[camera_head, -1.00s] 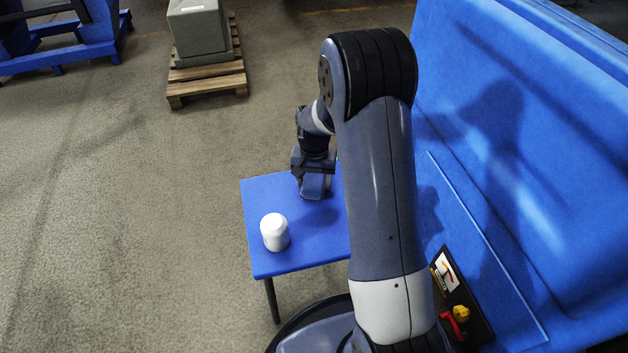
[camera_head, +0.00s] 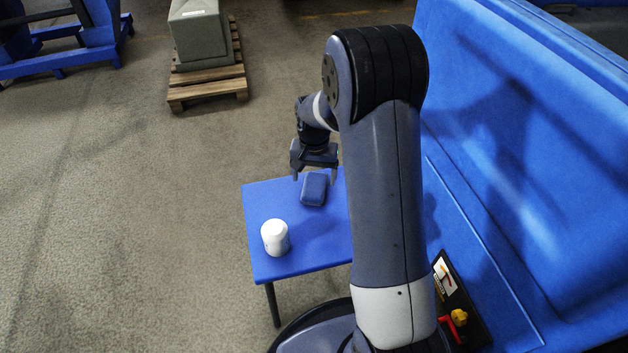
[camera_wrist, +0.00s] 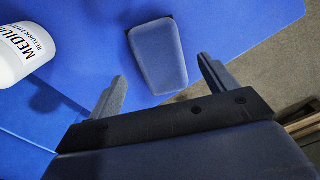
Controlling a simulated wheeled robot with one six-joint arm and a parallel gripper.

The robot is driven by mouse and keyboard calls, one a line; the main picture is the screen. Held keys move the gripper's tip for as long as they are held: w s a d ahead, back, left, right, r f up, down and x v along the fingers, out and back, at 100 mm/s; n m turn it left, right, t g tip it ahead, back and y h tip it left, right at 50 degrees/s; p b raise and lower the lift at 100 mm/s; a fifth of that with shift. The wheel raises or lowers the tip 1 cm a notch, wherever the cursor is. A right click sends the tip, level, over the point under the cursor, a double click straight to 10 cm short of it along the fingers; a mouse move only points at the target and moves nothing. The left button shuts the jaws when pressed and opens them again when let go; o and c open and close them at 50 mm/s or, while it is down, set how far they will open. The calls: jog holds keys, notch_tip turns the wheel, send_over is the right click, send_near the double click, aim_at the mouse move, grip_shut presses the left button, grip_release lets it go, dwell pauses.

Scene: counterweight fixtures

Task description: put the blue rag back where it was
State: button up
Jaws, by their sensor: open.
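In the wrist view the rag (camera_wrist: 158,56) lies flat on the table top, just beyond and between the fingertips. My gripper (camera_head: 315,176) is open and empty, above and just behind the rag. In the wrist view the two fingers of my gripper (camera_wrist: 163,82) are spread wide, apart from the rag. My arm hides the right part of the table in the head view.
A white jar (camera_head: 275,238) stands on the table in front of the rag. A large blue fixture (camera_head: 520,170) rises at the right, with a small control panel (camera_head: 455,300). A wooden pallet (camera_head: 207,84) with a grey block stands behind.

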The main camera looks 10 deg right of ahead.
aim_at(314, 187)
notch_tip(314, 187, up, 8)
jog(key=p, duration=0.2)
jog(key=shift+f, duration=0.25)
notch_tip(314, 187, down, 13)
jog(key=b, duration=0.4)
jog(key=shift+r+b, duration=0.15)
jog(key=shift+b, duration=0.2)
notch_tip(314, 187, up, 3)
jog(key=shift+r+p, duration=0.2)
jog(key=shift+p, duration=0.65)
jog(key=shift+r, duration=0.8)
jog(key=shift+f, duration=0.1)
